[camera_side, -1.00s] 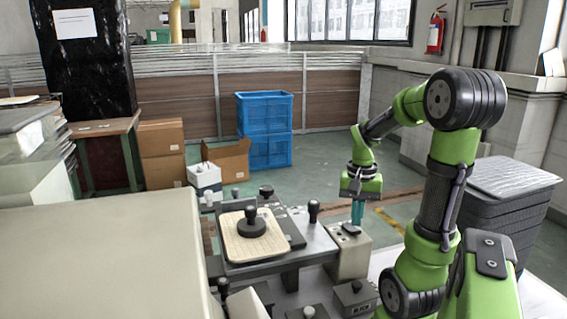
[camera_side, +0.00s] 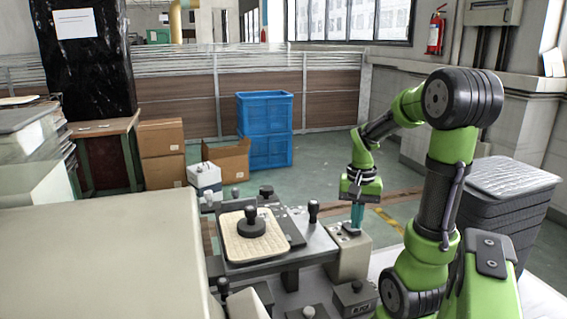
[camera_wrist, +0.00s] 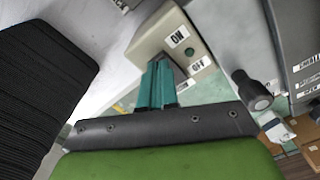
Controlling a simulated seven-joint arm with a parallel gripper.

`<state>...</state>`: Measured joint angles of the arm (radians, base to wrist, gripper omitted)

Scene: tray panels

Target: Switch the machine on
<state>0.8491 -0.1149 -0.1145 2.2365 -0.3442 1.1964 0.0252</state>
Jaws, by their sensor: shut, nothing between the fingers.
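A beige switch box (camera_side: 349,257) with a dark switch on its top stands at the right end of the machine panel. In the wrist view the box (camera_wrist: 152,42) bears an ON label (camera_wrist: 179,36) and an OFF label (camera_wrist: 199,66). My gripper (camera_side: 356,229) points down at the box top, its teal fingers shut and empty. In the wrist view the fingertips (camera_wrist: 160,66) lie over the dark switch (camera_wrist: 183,62), near the OFF label, and partly hide it. I cannot tell whether they touch it or which way it is set.
Left of the box are a black-knobbed lever (camera_side: 313,209) and a beige plate (camera_side: 252,247) with a dark joystick. In the wrist view a black knob (camera_wrist: 252,91) stands close to the box. Dark stacked trays (camera_side: 502,205) stand at the right.

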